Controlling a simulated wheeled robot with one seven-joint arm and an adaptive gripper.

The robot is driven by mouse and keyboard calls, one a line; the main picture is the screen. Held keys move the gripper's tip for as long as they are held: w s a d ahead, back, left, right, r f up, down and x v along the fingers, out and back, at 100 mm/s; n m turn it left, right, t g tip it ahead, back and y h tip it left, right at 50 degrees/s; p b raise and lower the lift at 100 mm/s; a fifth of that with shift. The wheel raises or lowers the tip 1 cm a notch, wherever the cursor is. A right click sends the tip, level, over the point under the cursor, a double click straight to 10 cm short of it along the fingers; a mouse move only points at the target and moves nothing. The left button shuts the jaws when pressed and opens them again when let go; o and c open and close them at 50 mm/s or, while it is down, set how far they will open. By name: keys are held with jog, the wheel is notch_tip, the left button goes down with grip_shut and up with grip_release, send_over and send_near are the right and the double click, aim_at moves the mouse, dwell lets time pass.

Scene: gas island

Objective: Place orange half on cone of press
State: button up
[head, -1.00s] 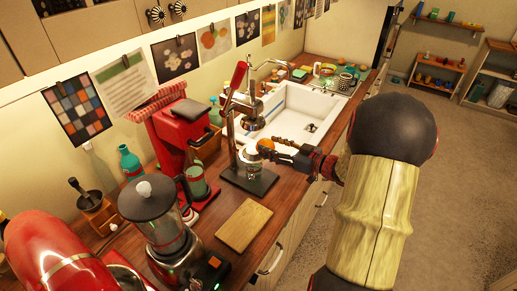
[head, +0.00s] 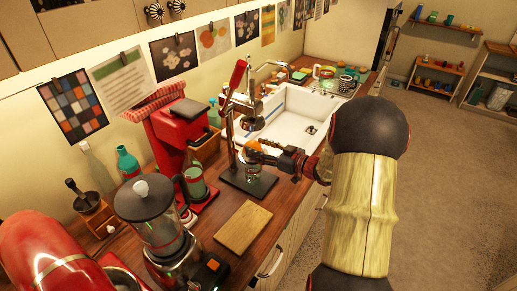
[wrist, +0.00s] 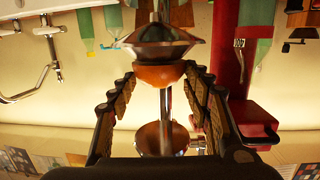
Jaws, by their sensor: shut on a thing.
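The press (head: 231,112) stands on the counter with its red lever (head: 238,73) raised. My gripper (head: 258,149) is at the press, shut on the orange half (head: 253,145), between the upper cup (head: 252,123) and the lower part. The wrist view is upside down. There the orange half (wrist: 158,75) lies between the fingers, right against the edge of the silver bowl (wrist: 160,38). The upper cup (wrist: 160,138) shows on its other side. The cone is hidden; I cannot tell whether the orange touches it.
A red machine (head: 178,130) stands left of the press, and a blender (head: 155,215) is nearer. A wooden board (head: 243,227) lies in front. The white sink (head: 290,118) is behind the press. The floor to the right is clear.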

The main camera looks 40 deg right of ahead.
jog(key=shift+f, duration=0.15)
jog(key=o, duration=1.1)
jog(key=shift+o, duration=0.3)
jog(key=shift+s+d+r, duration=0.1)
jog(key=shift+s+r, duration=0.05)
jog(key=shift+r, duration=0.05)
jog(key=p+v, duration=0.2)
jog(key=v, duration=0.9)
jog(key=shift+s, duration=0.4)
